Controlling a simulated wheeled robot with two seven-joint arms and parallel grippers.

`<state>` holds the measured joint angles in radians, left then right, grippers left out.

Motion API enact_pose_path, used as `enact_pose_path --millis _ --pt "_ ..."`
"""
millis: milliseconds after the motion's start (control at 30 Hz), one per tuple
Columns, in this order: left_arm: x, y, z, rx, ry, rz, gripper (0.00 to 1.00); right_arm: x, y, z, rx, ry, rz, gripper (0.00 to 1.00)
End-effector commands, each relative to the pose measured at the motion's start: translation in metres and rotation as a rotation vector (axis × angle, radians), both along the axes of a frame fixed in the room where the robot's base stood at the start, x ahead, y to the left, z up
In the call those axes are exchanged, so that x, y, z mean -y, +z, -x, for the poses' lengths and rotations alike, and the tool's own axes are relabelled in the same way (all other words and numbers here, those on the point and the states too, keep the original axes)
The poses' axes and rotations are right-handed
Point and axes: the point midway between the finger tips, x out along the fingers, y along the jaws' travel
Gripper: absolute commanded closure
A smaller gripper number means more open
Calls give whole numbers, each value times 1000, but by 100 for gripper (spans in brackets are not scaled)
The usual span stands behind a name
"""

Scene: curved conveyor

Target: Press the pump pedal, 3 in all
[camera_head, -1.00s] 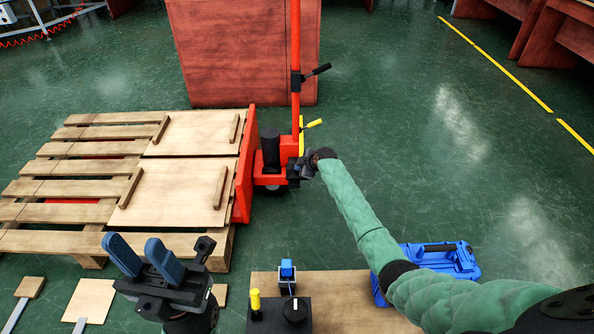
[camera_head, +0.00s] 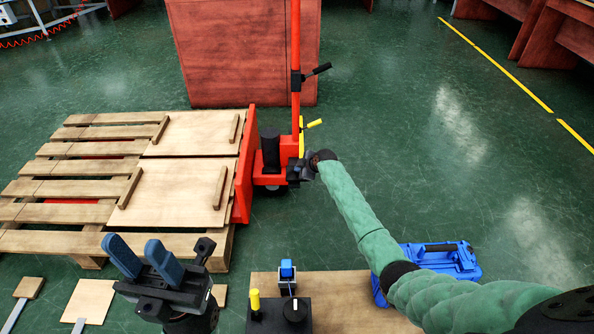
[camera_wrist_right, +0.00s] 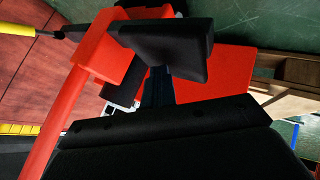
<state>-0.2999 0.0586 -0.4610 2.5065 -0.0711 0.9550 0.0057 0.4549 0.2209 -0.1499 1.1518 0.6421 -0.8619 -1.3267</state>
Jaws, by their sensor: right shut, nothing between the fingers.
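The red pallet jack (camera_head: 270,172) stands against the pallet, its red handle (camera_head: 296,60) upright. My right gripper (camera_head: 298,172) is low at the jack's base, at the end of the green arm; its fingers are small and partly hidden in the head view. In the right wrist view a black flat pad (camera_wrist_right: 165,50), which looks like the pump pedal, is just beyond my shut, empty dark-blue fingers (camera_wrist_right: 158,88). I cannot tell whether they touch it. My left gripper (camera_head: 144,256) is open and empty at the lower left, its blue fingers apart.
The wooden pallet (camera_head: 70,190) with boards lies left of the jack. A red cabinet (camera_head: 240,50) stands behind it. A blue case (camera_head: 440,262) is under my right arm. A wooden table (camera_head: 345,300) with a black control box (camera_head: 275,318) is nearest. The floor at right is clear.

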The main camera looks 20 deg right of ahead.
Motion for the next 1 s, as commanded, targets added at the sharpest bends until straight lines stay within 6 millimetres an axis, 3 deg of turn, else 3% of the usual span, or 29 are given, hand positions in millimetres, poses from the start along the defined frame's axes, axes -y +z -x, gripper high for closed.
enact_pose_path --millis 1000 --pt "0 -8 0 0 0 0 64 0 -14 2 -5 0 0 100"
